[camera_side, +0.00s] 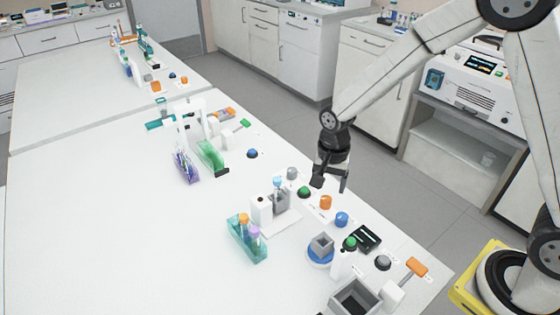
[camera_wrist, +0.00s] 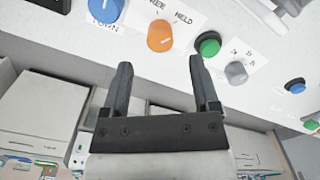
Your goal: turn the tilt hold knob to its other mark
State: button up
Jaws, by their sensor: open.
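The tilt hold knob is orange. It shows in the side view (camera_side: 325,202) on the table's right part, and in the wrist view (camera_wrist: 160,36) ahead of my fingertips. Two labels stand beside it in the wrist view; one reads HELD, the other is partly cut off and seems to read FREE. A pale pointer line is on the knob; I cannot tell for certain which label it faces. My gripper (camera_side: 331,185) is open and empty, close to the knob and apart from it. Its two fingers also show in the wrist view (camera_wrist: 160,64).
A blue knob (camera_side: 341,219) and a green button (camera_side: 304,192) flank the orange knob. A grey knob (camera_side: 292,173) is beyond the green one. A teal tube rack (camera_side: 247,240) and a black display (camera_side: 367,238) stand nearby.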

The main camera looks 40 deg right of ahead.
aim_at(326, 198)
jog(key=shift+f, duration=2.6)
grip_shut()
